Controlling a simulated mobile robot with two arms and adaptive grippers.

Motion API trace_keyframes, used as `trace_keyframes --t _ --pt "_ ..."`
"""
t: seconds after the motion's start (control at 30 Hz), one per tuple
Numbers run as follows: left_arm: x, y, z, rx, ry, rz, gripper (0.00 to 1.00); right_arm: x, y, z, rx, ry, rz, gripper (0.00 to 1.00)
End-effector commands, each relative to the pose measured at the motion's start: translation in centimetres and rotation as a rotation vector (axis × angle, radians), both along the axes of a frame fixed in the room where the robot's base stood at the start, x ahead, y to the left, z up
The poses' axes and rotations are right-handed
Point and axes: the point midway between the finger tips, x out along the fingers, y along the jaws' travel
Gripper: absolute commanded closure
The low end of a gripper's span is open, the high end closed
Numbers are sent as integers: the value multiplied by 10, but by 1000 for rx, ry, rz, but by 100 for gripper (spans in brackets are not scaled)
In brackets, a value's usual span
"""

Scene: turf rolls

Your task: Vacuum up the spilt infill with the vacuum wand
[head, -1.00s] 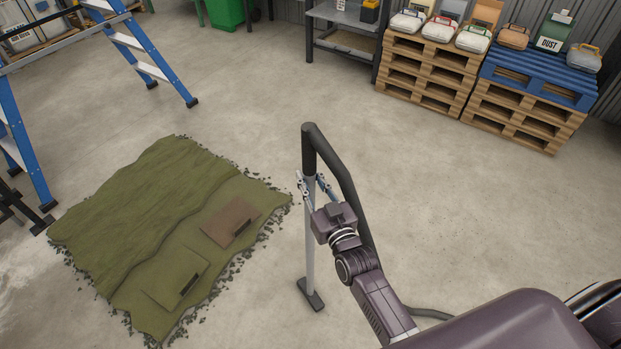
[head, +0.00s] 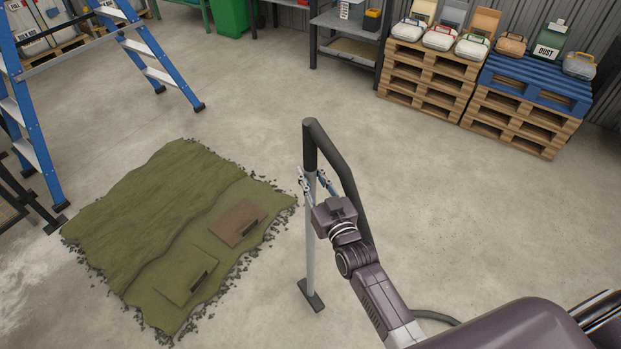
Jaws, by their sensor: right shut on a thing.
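The vacuum wand (head: 310,242) stands nearly upright in the head view, with a dark handle and hose at the top and a flat dark nozzle at the floor. My right gripper (head: 312,182) is shut on the wand's pale tube just below the dark handle. The nozzle (head: 311,295) is to the right of the green turf (head: 150,217), apart from it. Dark crumbs of spilt infill (head: 262,252) lie along the turf's edges. My left gripper is out of view.
A blue stepladder (head: 160,65) stands at the upper left. Pallet stacks (head: 425,82) carrying several cases stand at the back right, beside a grey bench (head: 345,50). A brown board (head: 236,222) lies on the turf.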

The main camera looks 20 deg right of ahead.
Motion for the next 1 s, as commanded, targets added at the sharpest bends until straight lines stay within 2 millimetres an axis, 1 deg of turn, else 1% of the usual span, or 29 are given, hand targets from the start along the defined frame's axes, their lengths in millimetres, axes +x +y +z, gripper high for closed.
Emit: trace_keyframes --t 0.03,0.23,1.0 --pt "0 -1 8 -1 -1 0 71 3 -1 13 0 -8 -1 100" --pt "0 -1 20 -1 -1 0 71 8 -3 26 -2 -7 0 100" --pt "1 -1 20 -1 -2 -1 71 9 -3 27 -1 -7 0 100"
